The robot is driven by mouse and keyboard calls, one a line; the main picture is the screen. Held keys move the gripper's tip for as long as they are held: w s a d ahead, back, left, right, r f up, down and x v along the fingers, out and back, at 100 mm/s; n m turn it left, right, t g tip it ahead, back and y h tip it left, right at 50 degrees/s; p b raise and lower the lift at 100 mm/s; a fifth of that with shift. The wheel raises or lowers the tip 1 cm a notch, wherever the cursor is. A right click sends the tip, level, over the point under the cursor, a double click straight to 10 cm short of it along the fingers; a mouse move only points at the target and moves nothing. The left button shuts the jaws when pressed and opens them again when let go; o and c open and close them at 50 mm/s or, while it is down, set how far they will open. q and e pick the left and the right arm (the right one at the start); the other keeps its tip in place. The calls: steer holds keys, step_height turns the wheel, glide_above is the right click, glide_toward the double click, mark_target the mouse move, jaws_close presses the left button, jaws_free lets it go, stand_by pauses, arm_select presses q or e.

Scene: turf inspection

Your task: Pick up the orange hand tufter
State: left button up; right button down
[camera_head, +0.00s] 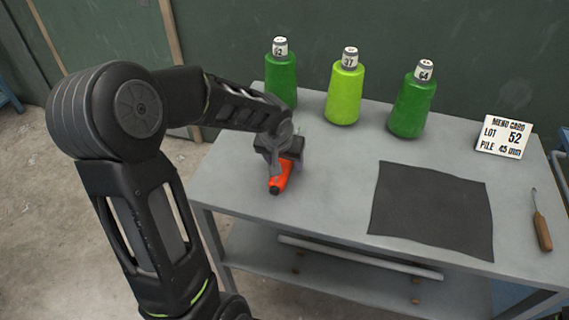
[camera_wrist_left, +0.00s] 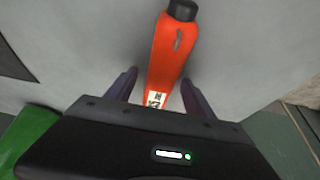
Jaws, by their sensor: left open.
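The orange hand tufter (camera_head: 281,180) lies on the grey table near its left front edge, its black end toward the front. My left gripper (camera_head: 284,163) is over its back part and hides some of it. In the left wrist view the tufter (camera_wrist_left: 171,55) runs between the two dark fingers of the open left gripper (camera_wrist_left: 160,92), with grey table visible on both sides. A small white label shows near the fingers. Whether the fingers touch it I cannot tell. My right gripper is not in view.
Green spools (camera_head: 281,80), (camera_head: 411,105) and a lime spool (camera_head: 345,94) stand along the back of the table (camera_head: 330,185). Clear tabletop lies between tufter and mat.

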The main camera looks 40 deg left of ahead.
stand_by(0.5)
arm_select(q)
jaws_close()
stand_by(0.5)
